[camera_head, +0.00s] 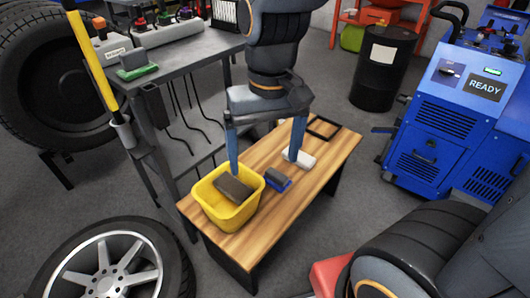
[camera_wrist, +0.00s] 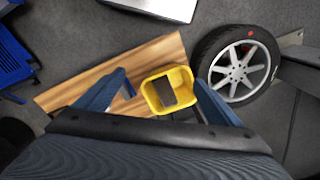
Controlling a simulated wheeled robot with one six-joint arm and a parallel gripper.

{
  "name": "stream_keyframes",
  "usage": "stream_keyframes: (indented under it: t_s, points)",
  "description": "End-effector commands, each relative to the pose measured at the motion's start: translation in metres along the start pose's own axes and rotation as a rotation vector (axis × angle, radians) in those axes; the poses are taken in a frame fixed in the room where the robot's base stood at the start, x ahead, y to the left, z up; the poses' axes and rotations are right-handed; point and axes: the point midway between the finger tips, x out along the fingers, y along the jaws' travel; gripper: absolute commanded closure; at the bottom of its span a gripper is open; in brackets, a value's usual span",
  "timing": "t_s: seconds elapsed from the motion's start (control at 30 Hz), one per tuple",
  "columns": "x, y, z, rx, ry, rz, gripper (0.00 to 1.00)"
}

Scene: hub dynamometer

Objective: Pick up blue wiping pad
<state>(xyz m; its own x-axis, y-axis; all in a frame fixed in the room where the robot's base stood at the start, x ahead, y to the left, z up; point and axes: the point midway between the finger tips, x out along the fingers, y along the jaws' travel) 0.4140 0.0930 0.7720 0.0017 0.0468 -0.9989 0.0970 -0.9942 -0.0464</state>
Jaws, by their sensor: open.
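The blue wiping pad (camera_head: 277,180) lies on the wooden bench, right of the yellow bin. It has a dark grey top block and a blue underside. In the wrist view a small blue part of it (camera_wrist: 128,89) shows beside my left finger, which hides the rest. My gripper (camera_head: 263,166) points down above the bench, open and empty. Its fingers are spread wide, one by the yellow bin and one by the white pad. In the wrist view my gripper (camera_wrist: 160,80) has the bin between its fingertips.
The yellow bin (camera_head: 222,216) holds a dark brown block (camera_head: 234,189). A white pad (camera_head: 299,159) and a black frame (camera_head: 323,128) lie further along the wooden bench (camera_head: 265,232). A green-based pad (camera_head: 137,66) lies on the grey workbench.

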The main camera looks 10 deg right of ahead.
Motion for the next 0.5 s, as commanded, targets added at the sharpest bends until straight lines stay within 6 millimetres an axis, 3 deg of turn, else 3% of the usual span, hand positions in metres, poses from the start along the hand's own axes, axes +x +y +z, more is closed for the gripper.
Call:
stream_keyframes:
  t_s: [0.27, 0.5]
  points:
    - [0.046, 0.025, -0.088, 0.338, -0.004, 0.021, 0.0]
    - [0.112, 0.061, -0.15, 0.632, 0.002, 0.035, 0.0]
